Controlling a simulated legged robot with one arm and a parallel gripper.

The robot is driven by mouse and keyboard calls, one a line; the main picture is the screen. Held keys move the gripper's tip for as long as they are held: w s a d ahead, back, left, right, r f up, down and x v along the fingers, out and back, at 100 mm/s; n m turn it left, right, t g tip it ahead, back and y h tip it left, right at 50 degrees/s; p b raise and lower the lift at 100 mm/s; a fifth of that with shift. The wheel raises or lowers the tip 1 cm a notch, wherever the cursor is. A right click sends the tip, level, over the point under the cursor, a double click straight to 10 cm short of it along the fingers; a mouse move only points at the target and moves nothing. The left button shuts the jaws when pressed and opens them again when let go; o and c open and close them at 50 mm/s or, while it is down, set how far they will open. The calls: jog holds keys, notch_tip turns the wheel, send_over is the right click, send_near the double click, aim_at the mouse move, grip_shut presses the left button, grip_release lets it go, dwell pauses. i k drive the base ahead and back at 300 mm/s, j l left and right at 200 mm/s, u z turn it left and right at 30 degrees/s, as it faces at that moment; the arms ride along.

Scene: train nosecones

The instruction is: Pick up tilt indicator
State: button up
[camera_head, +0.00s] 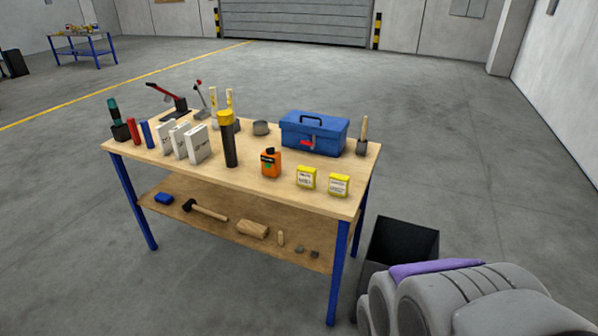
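I cannot tell for certain which item is the tilt indicator. Two small yellow boxes with white labels stand near the front right of the wooden tabletop: a left yellow box (306,177) and a right yellow box (339,185). Their labels are too small to read. An orange bottle (270,162) with a black cap stands left of them. My arm's grey links with a purple part fill the lower right corner, apart from the table. My gripper's fingers do not show.
The workbench (225,167) has blue legs and a lower shelf holding a mallet (205,209). A blue toolbox (313,133), a black and yellow cylinder (228,140) and white boxes (195,144) crowd the top. A dark open bin (402,243) stands right of it.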

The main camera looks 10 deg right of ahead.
aim_at(305, 177)
jog(key=i+l+z, duration=0.15)
jog(key=i, duration=0.35)
jog(key=i+l+z, duration=0.15)
jog(key=i, duration=0.35)
